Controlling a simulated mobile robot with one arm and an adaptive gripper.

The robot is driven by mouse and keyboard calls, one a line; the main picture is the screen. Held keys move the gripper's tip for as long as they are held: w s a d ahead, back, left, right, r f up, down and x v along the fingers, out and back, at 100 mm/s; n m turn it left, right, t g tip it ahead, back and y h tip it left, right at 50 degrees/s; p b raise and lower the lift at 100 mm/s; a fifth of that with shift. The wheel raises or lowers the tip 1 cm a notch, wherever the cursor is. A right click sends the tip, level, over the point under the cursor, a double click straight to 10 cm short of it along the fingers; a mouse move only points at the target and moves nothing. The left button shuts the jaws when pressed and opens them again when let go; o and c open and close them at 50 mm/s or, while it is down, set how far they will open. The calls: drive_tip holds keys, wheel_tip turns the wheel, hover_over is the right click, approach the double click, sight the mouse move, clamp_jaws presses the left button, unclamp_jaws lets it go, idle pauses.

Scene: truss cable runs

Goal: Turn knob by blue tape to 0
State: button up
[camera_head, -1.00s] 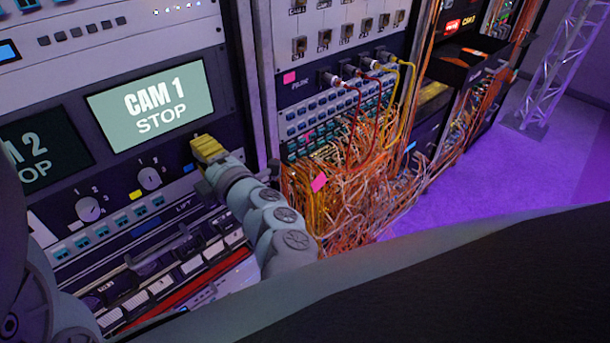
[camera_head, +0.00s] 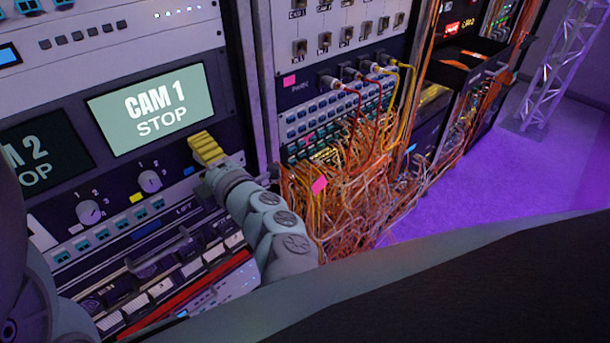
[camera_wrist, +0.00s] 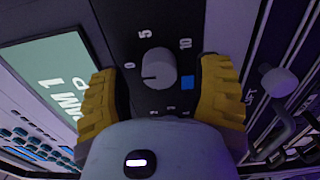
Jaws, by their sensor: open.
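In the wrist view a round grey knob (camera_wrist: 157,68) sits on a dark panel marked 0, 5 and 10. Blue tape (camera_wrist: 187,82) is beside it, near the 10. A thin dark pointer line shows on the knob's left part, roughly toward the 0 side; its exact reading is hard to tell. My gripper (camera_wrist: 160,76) is open, with one yellow ridged finger on each side of the knob and visible gaps between. In the head view my gripper (camera_head: 206,147) is at the panel and hides this knob; the blue tape (camera_head: 189,170) shows just left below it.
Two other knobs, a left one (camera_head: 88,211) and a middle one (camera_head: 149,180), sit on the same panel, with yellow tape (camera_head: 137,197) between them. The CAM 1 screen (camera_head: 150,105) is above. A bar handle (camera_head: 158,252) juts out below. Tangled orange cables (camera_head: 345,190) hang at right.

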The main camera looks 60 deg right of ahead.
drive_tip(key=v, duration=1.2)
